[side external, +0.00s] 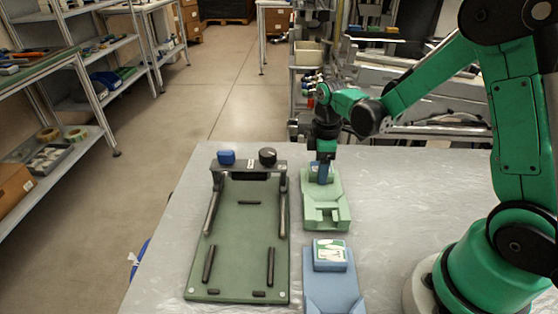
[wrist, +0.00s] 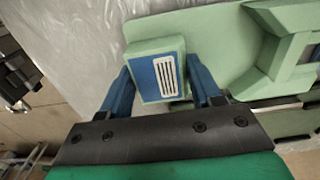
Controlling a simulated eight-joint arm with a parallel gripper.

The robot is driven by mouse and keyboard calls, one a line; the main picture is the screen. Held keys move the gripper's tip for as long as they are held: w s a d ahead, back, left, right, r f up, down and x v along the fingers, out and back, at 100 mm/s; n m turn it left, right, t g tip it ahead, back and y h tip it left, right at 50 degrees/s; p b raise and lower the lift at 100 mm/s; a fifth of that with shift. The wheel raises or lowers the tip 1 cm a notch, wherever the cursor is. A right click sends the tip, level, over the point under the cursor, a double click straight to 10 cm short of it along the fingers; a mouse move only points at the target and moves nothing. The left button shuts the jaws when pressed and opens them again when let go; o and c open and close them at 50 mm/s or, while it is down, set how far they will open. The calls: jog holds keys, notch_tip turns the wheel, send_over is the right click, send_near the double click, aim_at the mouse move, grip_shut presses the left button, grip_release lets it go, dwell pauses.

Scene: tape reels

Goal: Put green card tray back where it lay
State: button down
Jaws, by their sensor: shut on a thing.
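The green card tray (side external: 339,190) is a long pale green piece with a notched near end, on or just above the grey table to the right of the dark green board; I cannot tell if it touches the table. My gripper (side external: 321,172) points down at its far end. In the wrist view, my gripper's blue fingers (wrist: 160,72) are shut on both sides of a raised green block with a blue, white-lined label, at the end of the green card tray (wrist: 218,40).
A dark green board (side external: 238,235) with black bars, a blue block and a black knob lies at left. A blue tray (side external: 333,290) with a green-and-white label lies just in front of the green tray. The table's right part (side external: 400,200) is clear.

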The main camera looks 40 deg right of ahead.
jog(key=shift+f, duration=0.35)
jog(key=shift+f, duration=0.1)
jog(key=shift+c, duration=0.8)
grip_release()
notch_tip(320, 180, up, 12)
jog(key=s+a+r+m+t, duration=0.1)
jog(key=s+a+m+t, duration=0.5)
jog(key=m, duration=0.3)
jog(key=shift+a+t, duration=0.5)
jog(key=shift+t, duration=0.1)
jog(key=shift+s, duration=0.1)
